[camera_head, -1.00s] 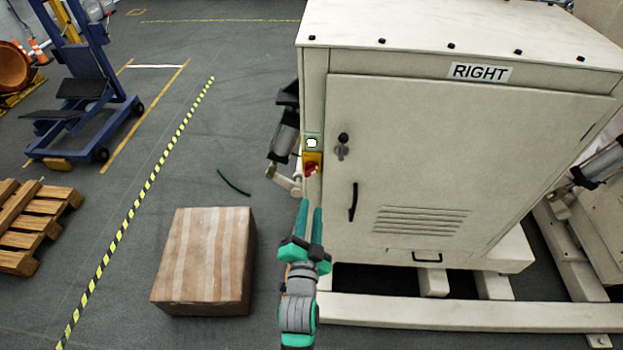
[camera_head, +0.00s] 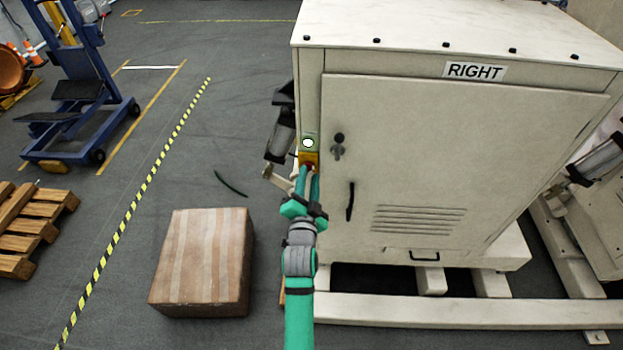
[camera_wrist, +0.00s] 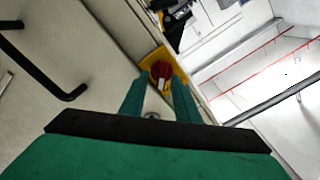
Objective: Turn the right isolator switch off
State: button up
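The isolator switch has a yellow plate (camera_head: 310,156) and a red knob, on the narrow left face of the cabinet labelled RIGHT (camera_head: 475,71). In the wrist view the red knob (camera_wrist: 161,71) sits on its yellow plate (camera_wrist: 150,60), straight ahead between my fingertips. My gripper (camera_head: 308,172) is at the switch, and its teal fingers cover most of the knob in the head view. In the wrist view my gripper (camera_wrist: 160,80) has its fingers apart, one on each side of the knob. I cannot tell whether they touch it.
A white lamp or button (camera_head: 308,142) sits just above the switch. The cabinet door has a black handle (camera_head: 350,201) to the right of my arm. A cardboard box (camera_head: 202,262) stands on the floor to the left. A grey-black cylinder (camera_head: 281,137) is left of the cabinet's edge.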

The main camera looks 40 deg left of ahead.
jog(key=shift+s+a, duration=0.1)
jog(key=shift+a, duration=0.25)
jog(key=shift+d, duration=0.2)
grip_shut()
